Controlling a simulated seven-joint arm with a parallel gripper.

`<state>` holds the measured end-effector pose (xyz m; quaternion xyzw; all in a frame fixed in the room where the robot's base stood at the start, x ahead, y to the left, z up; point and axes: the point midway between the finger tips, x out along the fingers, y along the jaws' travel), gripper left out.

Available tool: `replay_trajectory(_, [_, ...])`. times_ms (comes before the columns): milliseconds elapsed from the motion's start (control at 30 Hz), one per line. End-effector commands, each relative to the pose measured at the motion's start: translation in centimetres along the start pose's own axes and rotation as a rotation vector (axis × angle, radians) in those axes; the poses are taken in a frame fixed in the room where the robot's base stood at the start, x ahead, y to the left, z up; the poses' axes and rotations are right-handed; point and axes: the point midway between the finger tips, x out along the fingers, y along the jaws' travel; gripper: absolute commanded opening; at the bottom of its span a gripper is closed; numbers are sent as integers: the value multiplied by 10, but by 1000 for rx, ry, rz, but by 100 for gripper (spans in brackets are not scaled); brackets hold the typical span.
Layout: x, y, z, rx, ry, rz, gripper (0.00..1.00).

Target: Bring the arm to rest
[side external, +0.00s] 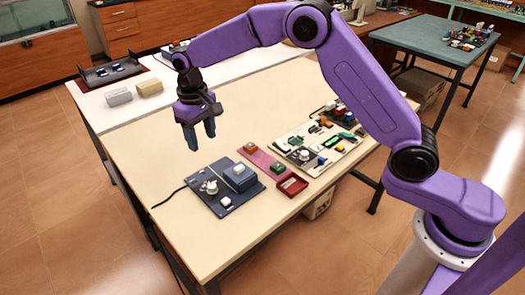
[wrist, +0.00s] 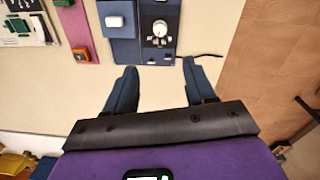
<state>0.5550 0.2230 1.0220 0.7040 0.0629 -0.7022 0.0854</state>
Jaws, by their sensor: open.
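My purple arm reaches over the cream table (side external: 160,145) from the right. My gripper (side external: 200,147) hangs above the table, behind the dark blue panel, with its fingers pointing down and nothing between them. In the wrist view my gripper (wrist: 155,78) shows its two blue fingers apart, with bare table between them. The dark blue panel (side external: 218,208) carries a white knob, a white button and a raised grey-blue box. The panel also shows in the wrist view (wrist: 125,45), just beyond the fingertips.
A pink strip (side external: 258,157) with small coloured blocks, a red tray (side external: 292,185) and a white board (side external: 325,160) with several parts lie right of the panel. A black cable (side external: 170,197) runs left. A white table (side external: 130,112) behind holds two blocks and a dark tray.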

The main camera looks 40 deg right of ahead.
Motion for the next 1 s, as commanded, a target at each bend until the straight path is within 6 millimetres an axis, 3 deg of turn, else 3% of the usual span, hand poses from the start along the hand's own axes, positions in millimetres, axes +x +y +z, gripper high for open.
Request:
replay_trajectory(167, [-10,-4,15,-45,4,-3,55])
replay_trajectory(367, [-33,-11,61,-167,11,-9,55])
replay_trajectory(667, [-57,-7,149,-360,22,-19,55])
replay_trajectory(1000, [-66,20,262,-579,31,-29,55])
